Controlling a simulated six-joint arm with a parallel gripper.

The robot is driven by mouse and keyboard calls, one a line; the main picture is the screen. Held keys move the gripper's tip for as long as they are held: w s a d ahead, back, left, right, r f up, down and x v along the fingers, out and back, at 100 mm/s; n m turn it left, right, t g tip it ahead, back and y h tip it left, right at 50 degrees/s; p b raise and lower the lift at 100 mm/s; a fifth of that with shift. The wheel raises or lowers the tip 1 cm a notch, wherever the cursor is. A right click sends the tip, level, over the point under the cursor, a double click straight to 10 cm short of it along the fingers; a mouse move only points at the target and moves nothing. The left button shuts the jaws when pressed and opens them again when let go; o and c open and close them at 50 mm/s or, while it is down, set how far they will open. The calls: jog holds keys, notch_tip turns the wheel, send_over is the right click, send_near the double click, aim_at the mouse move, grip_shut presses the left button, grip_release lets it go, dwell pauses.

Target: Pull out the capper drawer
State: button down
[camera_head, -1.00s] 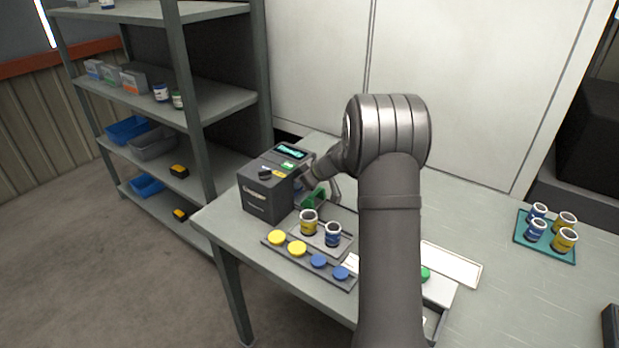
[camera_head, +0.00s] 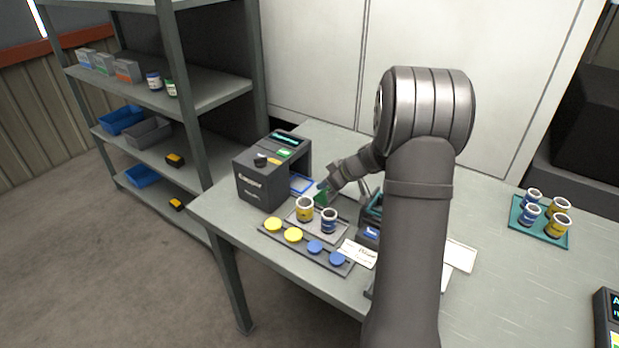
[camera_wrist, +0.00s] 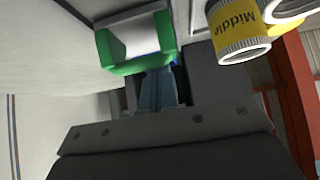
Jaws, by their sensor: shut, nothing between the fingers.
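The capper (camera_head: 262,182) is a dark box with a small lit screen, standing at the left of the table in the head view. Its drawer (camera_head: 301,184), with a blue-edged tray, shows on its right side, partly hidden by the capper body. The green drawer handle (camera_head: 321,198) stands to the right of the tray; in the wrist view it is a green U shape (camera_wrist: 122,69). My gripper (camera_head: 328,187) is shut and empty, close at the handle. In the wrist view its fingers (camera_wrist: 158,88) are right beside the green bar; whether they touch is unclear.
A yellow jar (camera_head: 305,209) and a blue jar (camera_head: 329,221) stand just in front of the handle. Yellow and blue caps (camera_head: 293,235) lie in a row nearer the edge. A teal tray (camera_head: 517,226) of jars is at right. A grey shelf (camera_head: 215,93) stands left.

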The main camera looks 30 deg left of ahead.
jog(key=d, duration=0.8)
jog(key=shift+s+d, duration=0.1)
jog(key=shift+d, duration=0.2)
jog(key=shift+f, duration=0.1)
jog(key=a, duration=0.1)
jog(key=a+r, duration=0.1)
jog(key=a, duration=0.1)
jog(key=shift+a, duration=0.3)
jog(key=shift+r, duration=0.5)
jog(key=v, duration=0.9)
